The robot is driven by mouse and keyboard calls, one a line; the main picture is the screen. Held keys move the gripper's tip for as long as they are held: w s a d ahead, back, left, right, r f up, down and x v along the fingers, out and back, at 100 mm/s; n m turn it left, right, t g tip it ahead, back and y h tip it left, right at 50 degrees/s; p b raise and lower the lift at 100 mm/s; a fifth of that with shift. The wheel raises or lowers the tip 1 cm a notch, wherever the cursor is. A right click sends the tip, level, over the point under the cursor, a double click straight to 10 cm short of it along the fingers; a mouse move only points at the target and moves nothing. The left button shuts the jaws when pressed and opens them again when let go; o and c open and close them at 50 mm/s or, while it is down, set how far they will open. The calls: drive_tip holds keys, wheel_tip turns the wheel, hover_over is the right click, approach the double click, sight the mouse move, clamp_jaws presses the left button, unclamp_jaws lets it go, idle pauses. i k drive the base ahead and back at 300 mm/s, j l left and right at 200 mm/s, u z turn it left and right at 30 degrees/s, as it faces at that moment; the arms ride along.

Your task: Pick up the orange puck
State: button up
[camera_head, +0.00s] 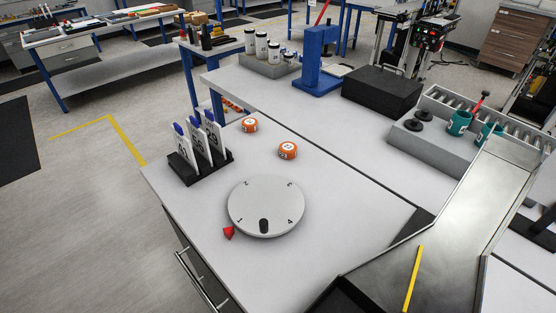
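Two orange pucks with white labelled tops lie on the grey worktop. One puck (288,150) is just behind the round grey dial. The other puck (249,125) is farther back and to the left, beside the card rack. The pucks stand apart from each other, and nothing covers them. The frame does not show which of the two the task means. My gripper is not in view.
The numbered dial (266,205) has a black knob and a red pointer (229,232). A black rack (200,168) holds white cards left of the pucks. A black box (381,95), blue press (318,62) and metal chute (460,220) stand right and behind. Worktop right of the pucks is clear.

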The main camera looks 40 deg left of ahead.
sight(287, 151)
drive_tip(key=j+z, duration=0.1)
drive_tip(key=j, duration=0.6)
drive_tip(key=k+j+z, duration=0.1)
drive_tip(key=j, duration=0.55)
drive_tip(key=j+z, duration=0.35)
drive_tip(key=j, duration=2.5)
drive_tip(key=k, duration=0.05)
